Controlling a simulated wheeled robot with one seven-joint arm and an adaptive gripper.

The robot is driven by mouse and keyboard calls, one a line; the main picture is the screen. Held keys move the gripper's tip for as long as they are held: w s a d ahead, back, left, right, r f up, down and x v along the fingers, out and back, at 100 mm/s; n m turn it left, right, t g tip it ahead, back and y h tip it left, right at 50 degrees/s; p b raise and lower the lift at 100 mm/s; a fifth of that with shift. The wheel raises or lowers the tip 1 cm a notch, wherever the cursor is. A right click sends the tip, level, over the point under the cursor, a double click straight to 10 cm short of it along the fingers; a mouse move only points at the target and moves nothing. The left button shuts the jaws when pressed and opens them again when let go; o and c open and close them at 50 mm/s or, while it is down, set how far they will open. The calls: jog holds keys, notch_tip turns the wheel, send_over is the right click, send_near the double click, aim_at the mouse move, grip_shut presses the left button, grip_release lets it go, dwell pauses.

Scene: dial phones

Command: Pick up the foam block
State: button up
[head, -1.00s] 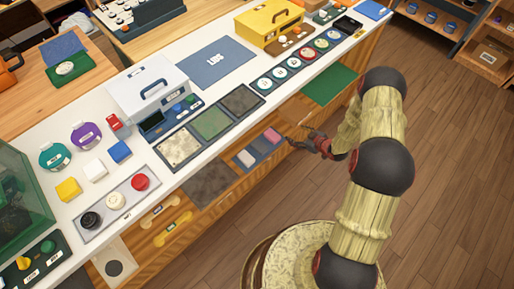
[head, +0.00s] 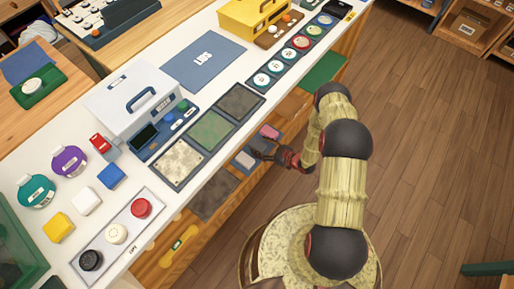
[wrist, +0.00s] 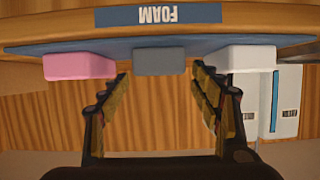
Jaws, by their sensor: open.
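Three blocks sit in a row on a blue mat on a shelf labelled FOAM (wrist: 158,15), which reads upside down in the wrist view. They are a pink block (wrist: 79,66), a grey block (wrist: 160,61) and a white block (wrist: 248,58). In the head view the pink block (head: 270,131) and the pale block (head: 245,158) show below the counter's front edge. My gripper (wrist: 160,80) is open and empty. The grey block lies ahead between its fingers, apart from them. In the head view my gripper (head: 264,149) partly hides the row's middle.
The white counter (head: 222,120) overhangs the shelf, with three textured panels (head: 211,135) above it. A dark slab (head: 213,190) lies left of the blocks and a green panel (head: 322,72) to the right.

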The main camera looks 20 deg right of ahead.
jog(key=shift+x, duration=1.15)
jog(key=c, duration=0.3)
jog(key=c, duration=0.7)
